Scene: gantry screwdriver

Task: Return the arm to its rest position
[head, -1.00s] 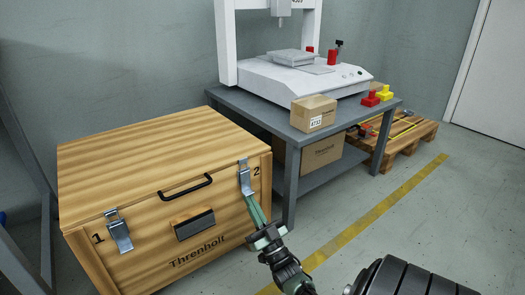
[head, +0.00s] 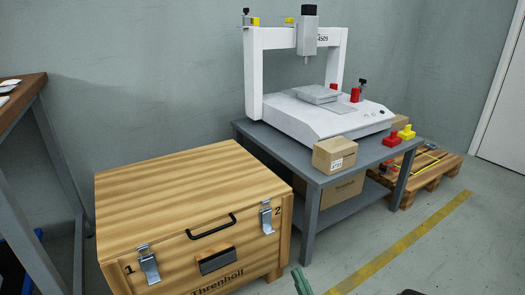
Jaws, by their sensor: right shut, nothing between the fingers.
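The fingers are together and hold nothing. They are below and to the right of the wooden crate's latch 2 (head: 267,216), apart from it. My left gripper is not in view. The wooden crate (head: 190,175) stands on the floor with its lid down. Latch 1 (head: 149,266) and latch 2 are metal levers on its front face, both lying along the face.
A grey table (head: 310,186) right of the crate carries a white gantry machine (head: 310,115) and a small cardboard box (head: 335,155). A pallet (head: 435,177) lies farther right. A wooden-topped table (head: 20,92) stands at left. The floor (head: 440,260) at front right is clear.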

